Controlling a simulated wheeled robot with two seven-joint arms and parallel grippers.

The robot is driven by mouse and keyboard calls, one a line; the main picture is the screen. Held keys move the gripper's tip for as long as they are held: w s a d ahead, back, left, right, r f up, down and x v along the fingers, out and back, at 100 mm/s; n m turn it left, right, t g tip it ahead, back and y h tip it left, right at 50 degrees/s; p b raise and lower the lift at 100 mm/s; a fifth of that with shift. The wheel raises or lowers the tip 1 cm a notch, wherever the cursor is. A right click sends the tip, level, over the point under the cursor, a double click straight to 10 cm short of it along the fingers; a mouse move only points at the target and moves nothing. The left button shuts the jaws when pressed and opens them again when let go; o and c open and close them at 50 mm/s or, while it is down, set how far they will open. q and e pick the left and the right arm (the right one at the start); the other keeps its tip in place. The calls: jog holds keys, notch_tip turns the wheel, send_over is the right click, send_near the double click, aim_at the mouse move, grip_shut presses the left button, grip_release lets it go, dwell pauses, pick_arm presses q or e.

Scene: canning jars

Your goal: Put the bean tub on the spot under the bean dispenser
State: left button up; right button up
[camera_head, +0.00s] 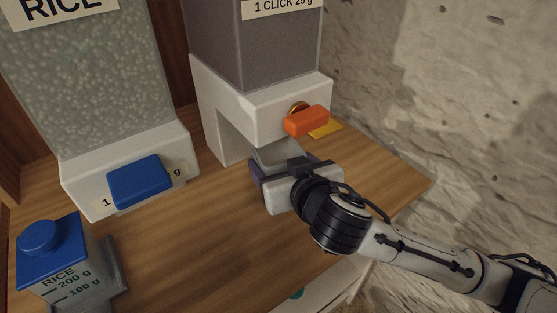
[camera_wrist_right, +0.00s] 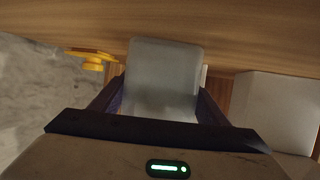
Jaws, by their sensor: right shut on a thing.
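The bean tub is a translucent grey tub (camera_head: 280,152), partly hidden behind my right gripper (camera_head: 283,172) in the head view. My right gripper is shut on it, and the tub also shows between the fingers in the right wrist view (camera_wrist_right: 163,75). The dispenser with the orange lever (camera_head: 306,121) and the "1 CLICK 25 g" label stands at the back; its upper part is cut off. The tub is at the front opening below its white housing (camera_head: 262,110). The spot under it is hidden, and I cannot tell whether the tub touches the counter. My left gripper is not in view.
The rice dispenser (camera_head: 85,90) with a blue lever (camera_head: 139,181) stands to the left. A blue-lidded rice container (camera_head: 62,255) is at the front left. The wooden counter (camera_head: 215,235) is clear in the middle.

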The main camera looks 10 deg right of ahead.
jog(key=shift+f, duration=0.1)
jog(key=o, duration=1)
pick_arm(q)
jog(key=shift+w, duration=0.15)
pick_arm(e)
jog(key=shift+o, duration=0.6)
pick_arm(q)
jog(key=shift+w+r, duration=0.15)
pick_arm(e)
jog(key=p+v, duration=0.1)
jog(key=v, duration=0.8)
jog(key=shift+s, duration=0.1)
jog(key=shift+s+d+r, duration=0.15)
jog(key=shift+s+r, duration=0.1)
jog(key=shift+s, duration=0.25)
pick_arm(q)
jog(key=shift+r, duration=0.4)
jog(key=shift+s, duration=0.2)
